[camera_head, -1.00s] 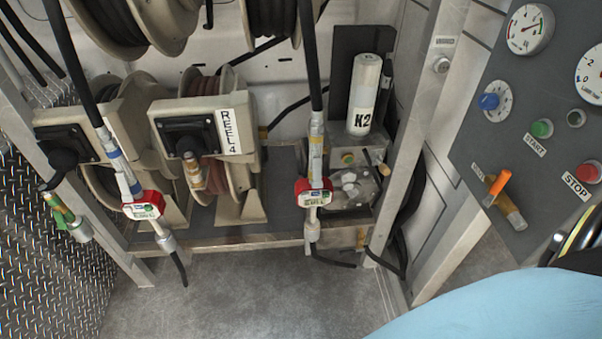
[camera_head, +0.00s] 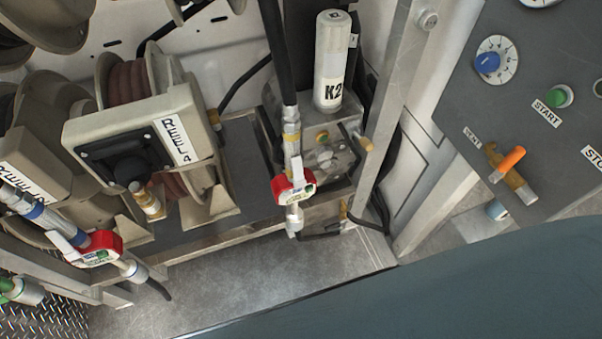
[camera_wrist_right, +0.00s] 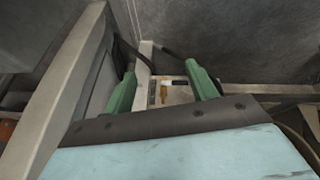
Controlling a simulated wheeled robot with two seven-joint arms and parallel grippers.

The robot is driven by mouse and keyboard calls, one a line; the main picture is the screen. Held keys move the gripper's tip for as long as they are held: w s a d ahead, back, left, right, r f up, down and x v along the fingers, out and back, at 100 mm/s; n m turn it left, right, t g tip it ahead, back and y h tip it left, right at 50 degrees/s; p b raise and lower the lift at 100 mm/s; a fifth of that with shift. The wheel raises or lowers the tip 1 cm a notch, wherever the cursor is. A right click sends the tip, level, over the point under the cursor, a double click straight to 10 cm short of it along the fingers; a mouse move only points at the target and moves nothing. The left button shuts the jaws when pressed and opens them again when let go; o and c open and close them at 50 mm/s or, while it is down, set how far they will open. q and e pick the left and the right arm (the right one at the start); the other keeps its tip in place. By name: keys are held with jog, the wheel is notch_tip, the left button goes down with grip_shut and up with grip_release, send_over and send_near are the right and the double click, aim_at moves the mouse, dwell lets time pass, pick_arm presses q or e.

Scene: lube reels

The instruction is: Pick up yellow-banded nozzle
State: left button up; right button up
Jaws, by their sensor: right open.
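The yellow-banded nozzle (camera_head: 291,143) hangs on a black hose in the middle of the head view. It has a red meter (camera_head: 294,187) below the band and a pale metal tip lower down. It hangs in front of a metal pump block, with no gripper visible beside it there. My right gripper (camera_wrist_right: 160,68) shows in the right wrist view, its two green fingers wide apart. Beyond the gap lies a pale block with an amber part (camera_wrist_right: 163,92); I cannot tell whether this is the nozzle. My left gripper is not in view.
A blue-banded nozzle (camera_head: 40,215) hangs at left. The reel 4 unit (camera_head: 130,125) stands behind. A white K2 cylinder (camera_head: 332,60) stands behind the nozzle. A metal post (camera_head: 385,130) and a control panel (camera_head: 530,120) are at right. My arm covers the lower right.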

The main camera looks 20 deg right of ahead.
jog(key=w+d+r+n+t+y, duration=0.1)
jog(key=w+d+r+t, duration=0.1)
jog(key=w+r, duration=0.5)
jog(key=w+d+r+t, duration=0.2)
jog(key=w+r, duration=0.5)
jog(key=w, duration=0.1)
notch_tip(320, 180, up, 36)
jog(key=n+y+p, duration=0.3)
jog(key=n+y, duration=0.3)
jog(key=y, duration=0.3)
send_over(298, 127)
jog(key=s+d, duration=0.8)
jog(key=d, duration=0.1)
jog(key=x, duration=0.6)
jog(key=shift+w+a+r, duration=0.2)
jog(key=shift+w+a, duration=0.1)
jog(key=shift+a, duration=0.15)
jog(key=shift+b+x, duration=0.3)
jog(key=shift+x, duration=2.8)
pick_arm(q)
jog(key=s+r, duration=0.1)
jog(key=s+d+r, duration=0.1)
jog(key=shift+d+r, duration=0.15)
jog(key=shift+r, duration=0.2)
